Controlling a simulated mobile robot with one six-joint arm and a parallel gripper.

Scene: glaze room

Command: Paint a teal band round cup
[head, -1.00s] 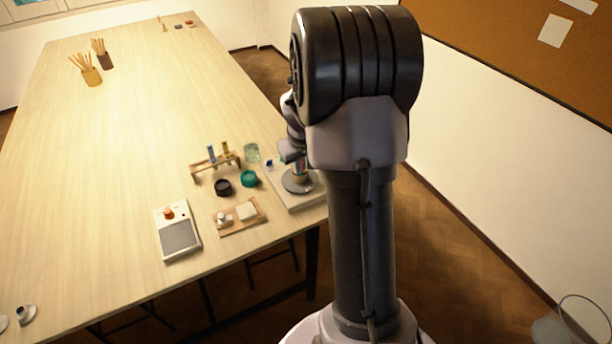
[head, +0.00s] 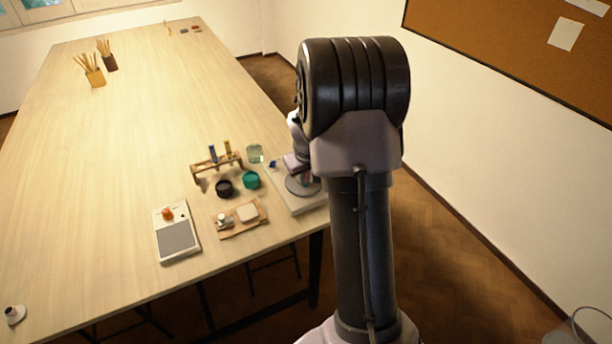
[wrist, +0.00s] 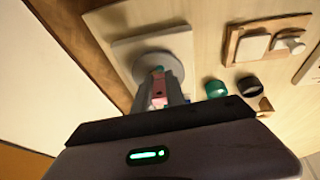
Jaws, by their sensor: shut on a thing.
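My gripper (wrist: 160,98) is shut on a slim pinkish-red thing (wrist: 158,91), which looks like a brush handle. A small teal spot (wrist: 157,69) shows beyond it, over the round grey turntable (wrist: 172,61). The turntable also shows in the head view (head: 294,189), with my gripper low over it and partly in front. The cup cannot be made out clearly; my gripper and arm hide that spot. I cannot tell whether the held thing touches a cup. A teal pot (head: 251,180) stands left of the turntable; it also shows in the wrist view (wrist: 215,89).
A black pot (head: 224,188), a glass jar (head: 255,153) and a brush rack (head: 206,177) stand close by. A wooden board (head: 230,233) and a panel with an orange knob (head: 177,238) lie nearer the front edge.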

